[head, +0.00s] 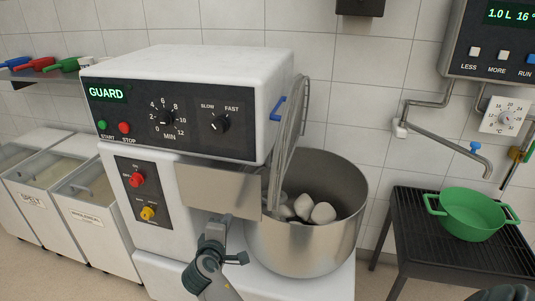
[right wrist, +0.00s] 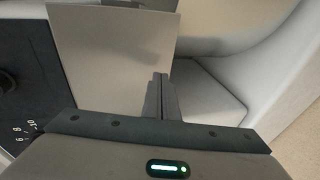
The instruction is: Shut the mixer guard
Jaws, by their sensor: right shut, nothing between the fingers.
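The mixer guard (head: 289,135) is a curved wire frame with a blue handle (head: 278,107). It stands raised at the right side of the mixer head (head: 190,100), above the steel bowl (head: 300,245). The bowl holds several pale lumps. The mixer display (head: 107,93) reads GUARD. My right gripper (head: 224,222) is low in front of the mixer, left of the bowl and well below the handle. In the right wrist view its fingers (right wrist: 161,90) are together and empty, near a grey panel (right wrist: 110,55). The guard is not recognisable there.
Flour bins (head: 95,215) stand at the left, below a shelf with coloured scoops (head: 35,64). A green colander (head: 472,215) sits on a dark rack (head: 420,235) at the right. A water tap (head: 450,148) sticks out from the wall above the rack.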

